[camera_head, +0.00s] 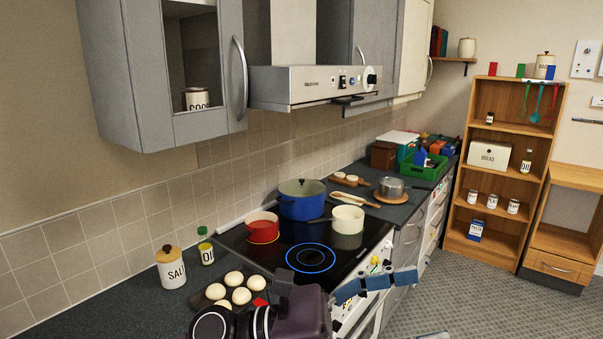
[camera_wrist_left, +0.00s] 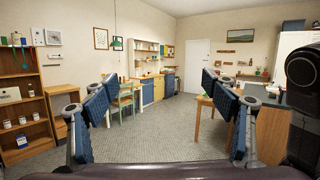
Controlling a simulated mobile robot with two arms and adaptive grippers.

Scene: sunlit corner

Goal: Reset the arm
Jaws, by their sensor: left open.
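My left arm comes in at the bottom of the head view. Its gripper (camera_head: 376,284), with blue finger pads, is in front of the stove's front edge. In the left wrist view the same gripper (camera_wrist_left: 163,108) has its fingers spread wide, with nothing between them. It is open and empty and points out into the room. My right gripper does not show in either view.
The hob (camera_head: 275,246) holds a red pot (camera_head: 262,229), a blue pot (camera_head: 301,205) and a cream pan (camera_head: 347,222). Buns (camera_head: 242,296) lie near my arm. The range hood (camera_head: 318,86) overhangs. Open grey floor (camera_wrist_left: 165,148) stretches ahead of the gripper.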

